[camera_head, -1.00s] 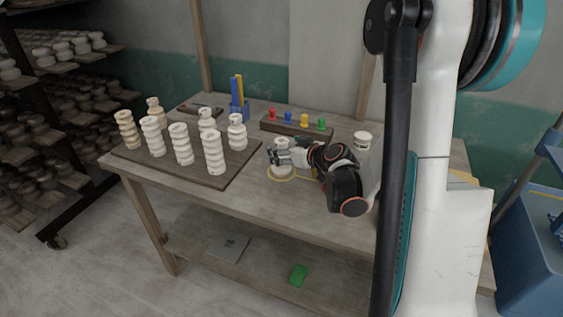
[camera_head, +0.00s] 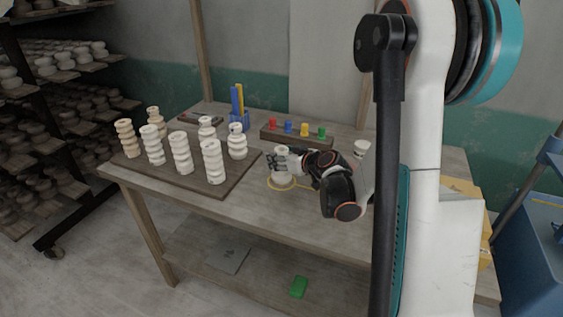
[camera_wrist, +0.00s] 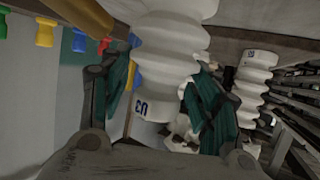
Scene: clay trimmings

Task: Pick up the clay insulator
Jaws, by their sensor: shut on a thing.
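A white ribbed clay insulator (camera_head: 281,182) stands on the table inside a yellow ring (camera_head: 291,189), right of the board. My gripper (camera_head: 279,160) is shut on it at its upper part, from the right side. In the wrist view the insulator (camera_wrist: 168,55) shows large between the dark green finger pads of my gripper (camera_wrist: 155,85). It has a small dark blue mark near one end, hard to read. The fingers hide part of it in the head view.
Several more insulators stand on a dark board (camera_head: 215,190) at left. Behind are a blue holder (camera_head: 239,121) and a wooden rack (camera_head: 290,138) with coloured pieces. The table's front strip is clear.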

